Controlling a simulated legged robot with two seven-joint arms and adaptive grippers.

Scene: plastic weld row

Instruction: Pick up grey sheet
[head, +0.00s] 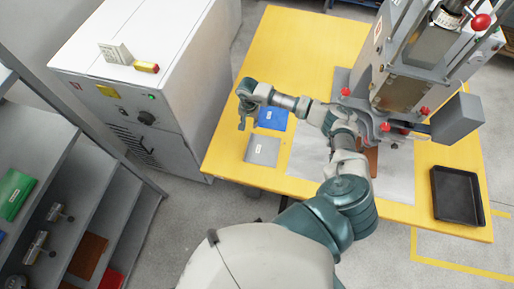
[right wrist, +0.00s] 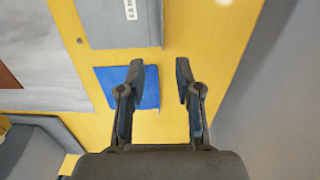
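The grey sheet (head: 263,150) lies flat on the yellow table near its left edge, with a small white label on it. In the right wrist view the grey sheet (right wrist: 110,25) shows at the top, partly cut off by the frame. A blue sheet (head: 272,119) lies just behind it; in the right wrist view the blue sheet (right wrist: 112,88) is partly covered by one finger. My right gripper (head: 243,123) is above the table's left edge, beside the two sheets. Its fingers (right wrist: 160,68) are apart with nothing between them. My left gripper is not in view.
A press (head: 402,85) with red knobs stands on the table (head: 300,40). A black tray (head: 456,195) sits at the right. A light grey plate (head: 305,160) lies under my arm. A white cabinet (head: 140,80) and shelves (head: 100,190) stand left of the table.

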